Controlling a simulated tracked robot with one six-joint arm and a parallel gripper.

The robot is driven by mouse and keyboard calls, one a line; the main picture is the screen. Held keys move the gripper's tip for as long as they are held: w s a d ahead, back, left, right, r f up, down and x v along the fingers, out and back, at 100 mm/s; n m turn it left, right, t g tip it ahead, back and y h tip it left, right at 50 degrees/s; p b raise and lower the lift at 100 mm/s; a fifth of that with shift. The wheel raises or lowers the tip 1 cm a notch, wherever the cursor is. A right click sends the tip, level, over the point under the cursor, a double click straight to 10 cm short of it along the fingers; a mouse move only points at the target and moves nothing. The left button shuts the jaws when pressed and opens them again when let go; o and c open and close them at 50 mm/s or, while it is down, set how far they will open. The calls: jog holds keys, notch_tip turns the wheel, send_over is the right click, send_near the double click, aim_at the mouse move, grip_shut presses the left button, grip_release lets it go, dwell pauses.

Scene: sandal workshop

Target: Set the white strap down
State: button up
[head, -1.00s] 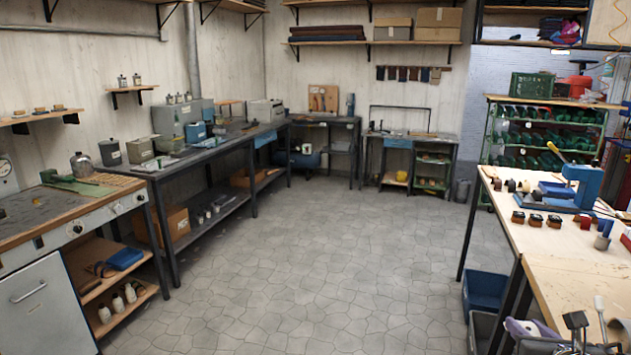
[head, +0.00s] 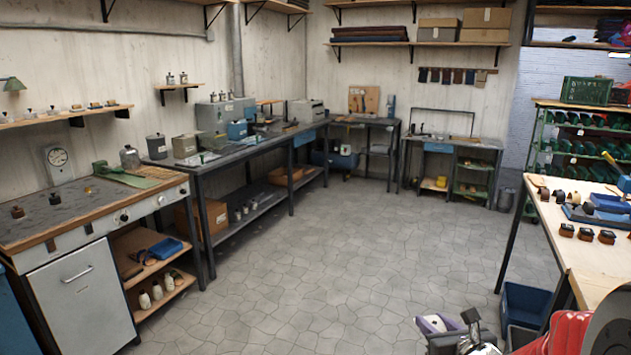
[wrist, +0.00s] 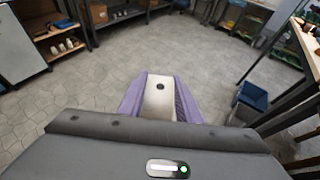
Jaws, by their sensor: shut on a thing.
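My gripper (wrist: 160,90) points out over the floor in the wrist view, with its two purple fingers closed. Between them is the white strap (wrist: 160,97), a pale flat piece with a small dark hole. In the head view my gripper (head: 437,323) is low at the right of centre, with a bit of the white strap (head: 433,323) showing between purple fingers. The strap is held in the air, touching no table. Its far end and underside are hard to make out.
The stone floor (head: 330,270) ahead is open. A worktop with knobs (head: 75,215) stands at left, a long dark bench (head: 255,137) behind it. A wooden table (head: 565,230) with tools is at right, blue bin (head: 525,302) below. A red thing (head: 562,333) is close at bottom right.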

jog(key=w+a+f+n+y, duration=0.1)
jog(key=a+f+n+y, duration=0.1)
jog(key=a, duration=0.9)
jog(key=shift+w+a+f+g+y, duration=0.15)
jog(key=shift+a+f+g+y, duration=0.2)
jog(key=shift+f, duration=0.2)
notch_tip(320, 180, down, 6)
jog(key=s, duration=0.1)
jog(key=shift+s, duration=0.25)
jog(key=shift+s+d, duration=0.1)
jog(key=shift+s, duration=0.05)
